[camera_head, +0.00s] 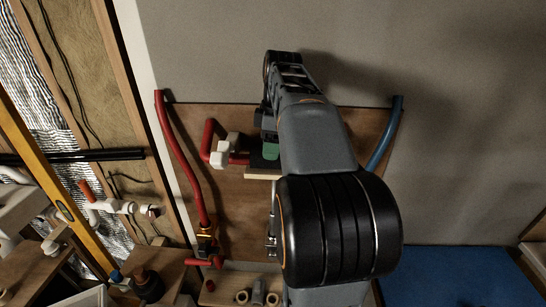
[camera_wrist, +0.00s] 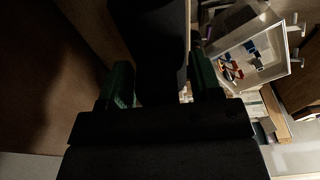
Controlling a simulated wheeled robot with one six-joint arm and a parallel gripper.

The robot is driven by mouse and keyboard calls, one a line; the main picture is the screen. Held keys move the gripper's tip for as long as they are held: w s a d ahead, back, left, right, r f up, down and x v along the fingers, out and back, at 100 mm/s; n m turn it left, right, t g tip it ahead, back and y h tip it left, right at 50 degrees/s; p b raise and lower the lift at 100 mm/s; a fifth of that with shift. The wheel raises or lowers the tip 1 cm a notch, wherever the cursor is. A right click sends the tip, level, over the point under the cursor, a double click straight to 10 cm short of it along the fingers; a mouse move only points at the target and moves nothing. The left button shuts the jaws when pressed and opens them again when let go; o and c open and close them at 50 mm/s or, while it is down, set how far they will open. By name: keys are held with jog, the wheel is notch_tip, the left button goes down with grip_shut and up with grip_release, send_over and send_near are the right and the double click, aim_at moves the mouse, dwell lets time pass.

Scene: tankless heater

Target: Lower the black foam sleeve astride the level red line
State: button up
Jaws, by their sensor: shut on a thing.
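My gripper (camera_wrist: 160,85) has green fingers, and in the wrist view they are shut on the black foam sleeve (camera_wrist: 158,45), which runs up out of the picture between them. In the head view a green finger part of my gripper (camera_head: 271,152) shows left of my arm, with a dark piece of the sleeve (camera_head: 257,163) beside it. The level red line (camera_head: 240,159) runs right from a white fitting and passes out of sight near the sleeve. Whether the sleeve touches the line cannot be told. My arm hides much of this area.
A tall red pipe (camera_head: 178,150) stands left, a blue pipe (camera_head: 385,135) right. A pale wooden ledge (camera_head: 262,177) lies just below the sleeve. A white bin of small parts (camera_wrist: 262,82) shows at right in the wrist view. A blue mat (camera_head: 460,275) lies lower right.

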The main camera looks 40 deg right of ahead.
jog(key=shift+f+b, duration=0.45)
jog(key=shift+f, duration=0.2)
dwell(0.5)
jog(key=o, duration=1.2)
jog(key=r, duration=0.4)
jog(key=r+p, duration=0.1)
jog(key=r, duration=0.4)
jog(key=s+d+r+p, duration=0.1)
jog(key=r, duration=0.3)
jog(key=shift+d+r, duration=0.1)
jog(key=shift+r, duration=0.25)
